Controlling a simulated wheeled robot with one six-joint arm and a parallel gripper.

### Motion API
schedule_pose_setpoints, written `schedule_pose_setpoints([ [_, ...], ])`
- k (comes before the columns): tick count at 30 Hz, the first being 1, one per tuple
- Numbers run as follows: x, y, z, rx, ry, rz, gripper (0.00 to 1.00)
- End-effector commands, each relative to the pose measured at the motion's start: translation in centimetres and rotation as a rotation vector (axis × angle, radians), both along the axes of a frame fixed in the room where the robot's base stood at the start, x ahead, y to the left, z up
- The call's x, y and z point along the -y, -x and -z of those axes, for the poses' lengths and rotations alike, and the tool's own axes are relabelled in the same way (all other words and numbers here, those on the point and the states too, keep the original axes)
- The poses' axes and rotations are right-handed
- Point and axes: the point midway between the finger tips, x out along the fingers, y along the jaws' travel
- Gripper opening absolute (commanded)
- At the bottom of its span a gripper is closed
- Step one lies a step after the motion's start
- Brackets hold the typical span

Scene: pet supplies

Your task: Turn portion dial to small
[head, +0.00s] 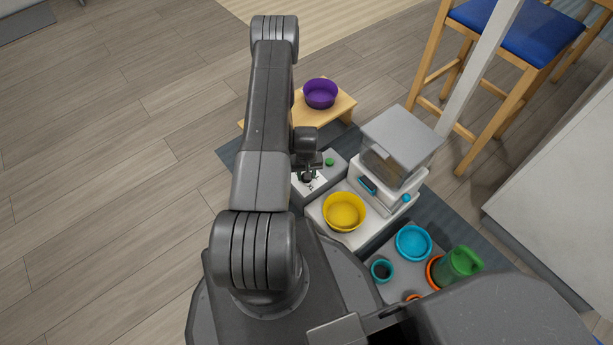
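A grey control box (337,165) stands left of the feeder, with a green button (329,161) on top and a white marked panel (316,185). My gripper (307,174) points down over this panel, very near or touching it. Dark parts at the panel may be the portion dial or my fingertips; I cannot tell which. The dial's setting is hidden. Whether my fingers are open or closed on something is too small to see. The feeder (404,136) has a clear lidded hopper, a teal slot piece and a teal knob (406,198).
A yellow bowl (344,212) sits on the feeder's base. A purple bowl (320,93) is on a wooden stand (342,104) behind. At the lower right are a blue bowl (413,243), a teal cup (381,270) and a green bottle (462,262). Open floor lies left.

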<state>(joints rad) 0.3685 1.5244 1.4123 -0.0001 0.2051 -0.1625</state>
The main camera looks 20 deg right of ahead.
Motion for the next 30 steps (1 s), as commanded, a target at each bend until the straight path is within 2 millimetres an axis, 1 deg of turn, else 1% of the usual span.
schedule_pose_setpoints([
  [2,0.02,-0.05,0.32,0.001,0.000,-0.071,0.15],
  [30,0.01,-0.04,0.16,0.001,0.001,-0.965,0.15],
])
